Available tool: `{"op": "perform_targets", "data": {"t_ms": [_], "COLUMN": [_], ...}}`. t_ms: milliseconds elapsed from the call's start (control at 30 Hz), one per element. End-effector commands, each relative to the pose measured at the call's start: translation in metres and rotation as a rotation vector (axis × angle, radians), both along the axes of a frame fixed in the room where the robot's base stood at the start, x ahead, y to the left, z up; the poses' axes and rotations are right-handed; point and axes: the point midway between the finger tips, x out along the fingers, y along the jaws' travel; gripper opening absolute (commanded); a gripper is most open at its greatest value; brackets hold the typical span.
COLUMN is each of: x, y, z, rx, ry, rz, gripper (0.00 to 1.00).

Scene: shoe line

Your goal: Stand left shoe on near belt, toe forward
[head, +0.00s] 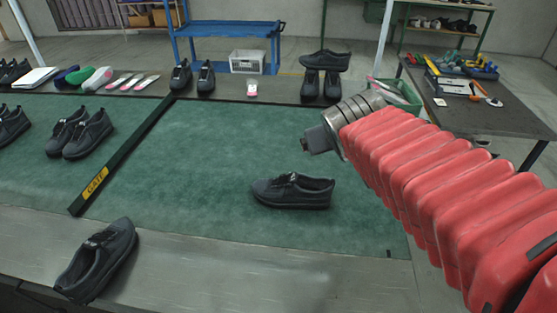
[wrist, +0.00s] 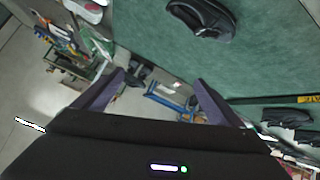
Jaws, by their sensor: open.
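A black shoe (head: 292,192) rests sole down on the green belt (head: 215,165), right of the gate, with its toe pointing left. One black shoe also shows at the top of the wrist view (wrist: 203,18). Another black shoe (head: 98,262) sits on the grey metal front ledge, its opening facing up and its toe toward the upper right. I cannot tell which is the left shoe. My gripper (head: 312,143) is raised above the belt, up and right of the shoe there. In the wrist view its two fingers (wrist: 158,78) are spread with nothing between them.
A black gate bar (head: 125,152) with a yellow label crosses the belt. Left of it stands a pair of black shoes (head: 80,133). Shoes and insoles line the far ledge. A green bin (head: 402,97) and a tool table (head: 485,115) are at right. The belt's middle is clear.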

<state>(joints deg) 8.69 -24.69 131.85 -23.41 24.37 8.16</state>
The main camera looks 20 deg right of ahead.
Motion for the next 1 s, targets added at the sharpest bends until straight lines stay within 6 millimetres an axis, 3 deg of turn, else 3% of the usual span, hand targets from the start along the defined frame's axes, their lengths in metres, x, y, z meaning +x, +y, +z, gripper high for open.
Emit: {"op": "perform_targets", "data": {"t_ms": [533,700,1000], "x": [-0.147,-0.166,-0.166], "y": [0.097,0.109,0.110], "z": [-0.066,-0.074,-0.075], "rx": [0.266,0.302,0.303], "ry": [0.298,0.341,0.343], "rz": [0.053,0.072,0.072], "gripper": [0.90,0.90,0.90]}}
